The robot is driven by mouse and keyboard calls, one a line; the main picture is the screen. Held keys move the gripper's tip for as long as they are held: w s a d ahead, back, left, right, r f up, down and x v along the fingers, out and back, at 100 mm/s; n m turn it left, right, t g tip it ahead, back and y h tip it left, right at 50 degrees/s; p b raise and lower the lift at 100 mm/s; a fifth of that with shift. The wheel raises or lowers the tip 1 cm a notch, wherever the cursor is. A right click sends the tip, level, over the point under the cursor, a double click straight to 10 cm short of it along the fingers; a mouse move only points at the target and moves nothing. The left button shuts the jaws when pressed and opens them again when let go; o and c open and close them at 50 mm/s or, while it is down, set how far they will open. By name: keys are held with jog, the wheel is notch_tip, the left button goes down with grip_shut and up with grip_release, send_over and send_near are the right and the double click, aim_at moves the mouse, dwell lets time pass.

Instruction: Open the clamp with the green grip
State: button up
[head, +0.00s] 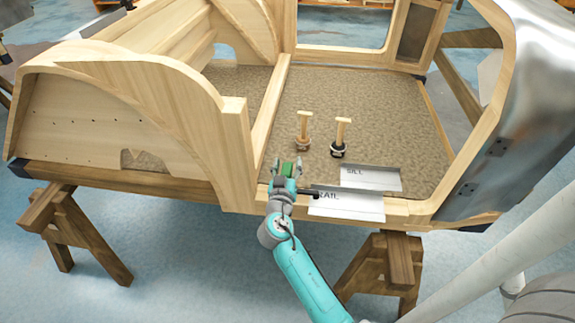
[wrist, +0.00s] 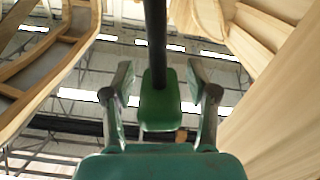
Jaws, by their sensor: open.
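The clamp's green grip (head: 287,169) is at the front sill of the wooden bodyframe in the head view. In the wrist view the green grip (wrist: 160,102) sits between my two fingers, with a gap on each side. The clamp's dark bar (wrist: 155,35) runs up from the grip in that view. My gripper (head: 286,165) is open around the grip; it also shows open in the wrist view (wrist: 160,85). My gripper and wrist hide much of the clamp in the head view, so I cannot tell its jaw state.
Plates marked RAIL (head: 348,206) and SILL (head: 371,178) lie just right of my gripper. Two wooden-handled tools (head: 303,128) (head: 341,135) stand on the brown floor panel. A curved wooden side panel (head: 120,110) rises at left. Trestles (head: 385,268) support the frame.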

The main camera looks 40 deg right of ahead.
grip_shut()
jog(key=shift+a, duration=0.1)
jog(key=w+a+f+n, duration=0.1)
jog(key=n, duration=0.1)
jog(key=w+a+n, duration=0.1)
jog(key=n, duration=0.1)
jog(key=w+a+f+n, duration=0.1)
jog(key=w+n, duration=0.1)
jog(key=shift+f+n, duration=0.3)
jog(key=shift+f, duration=0.05)
jog(key=shift+w+a+f+n, duration=0.25)
jog(key=shift+f+n, duration=0.2)
jog(key=shift+n, duration=0.15)
jog(key=shift+w+a+f+n, duration=0.15)
jog(key=shift+w+f+n, duration=0.1)
jog(key=shift+f+n, duration=0.25)
jog(key=shift+w+a+f+n, duration=0.25)
jog(key=shift+f+n, duration=0.35)
jog(key=shift+n, duration=0.25)
jog(key=shift+w+a+f+n, duration=0.1)
jog(key=shift+w+f+n, duration=0.1)
jog(key=shift+f+n, duration=0.55)
jog(key=shift+r, duration=0.1)
